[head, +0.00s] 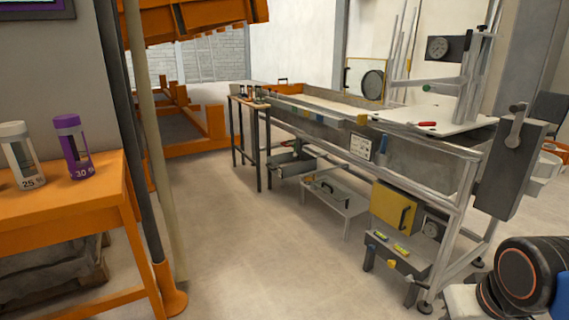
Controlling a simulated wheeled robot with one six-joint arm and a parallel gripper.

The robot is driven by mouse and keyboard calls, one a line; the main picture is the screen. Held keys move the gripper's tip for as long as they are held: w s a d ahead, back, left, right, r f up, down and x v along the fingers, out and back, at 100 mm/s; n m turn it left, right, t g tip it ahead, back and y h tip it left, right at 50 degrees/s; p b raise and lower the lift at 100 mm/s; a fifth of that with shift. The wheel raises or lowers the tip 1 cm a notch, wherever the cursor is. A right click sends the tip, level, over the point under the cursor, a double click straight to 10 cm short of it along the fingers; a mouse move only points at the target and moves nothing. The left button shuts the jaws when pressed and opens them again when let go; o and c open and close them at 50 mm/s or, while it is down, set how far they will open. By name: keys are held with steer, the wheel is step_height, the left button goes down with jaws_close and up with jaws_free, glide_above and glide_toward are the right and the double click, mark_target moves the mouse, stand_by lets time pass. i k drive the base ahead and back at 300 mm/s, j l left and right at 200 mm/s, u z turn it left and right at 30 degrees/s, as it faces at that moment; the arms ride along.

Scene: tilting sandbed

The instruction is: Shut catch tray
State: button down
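A tilting sandbed (345,118) on a metal frame stands in the middle to right of the head view. A grey open-topped tray (293,163) sits low beneath its left part and juts out toward the aisle; it looks like the catch tray, pulled out. How far it extends is hard to tell at this size. My gripper is out of view; only a dark, orange-ringed joint of my arm shows at the bottom right.
A small bench (398,255) with levels stands nearer. An orange table (70,190) and pole are at left. The floor (235,245) between is clear.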

mark_target(283, 165)
steer(key=i+u, duration=0.4)
steer(key=i, duration=1.4)
steer(key=i+l+u, duration=0.1)
steer(key=i, duration=1.7)
steer(key=i+l+u, duration=0.25)
steer(key=i, duration=0.4)
steer(key=j, duration=0.1)
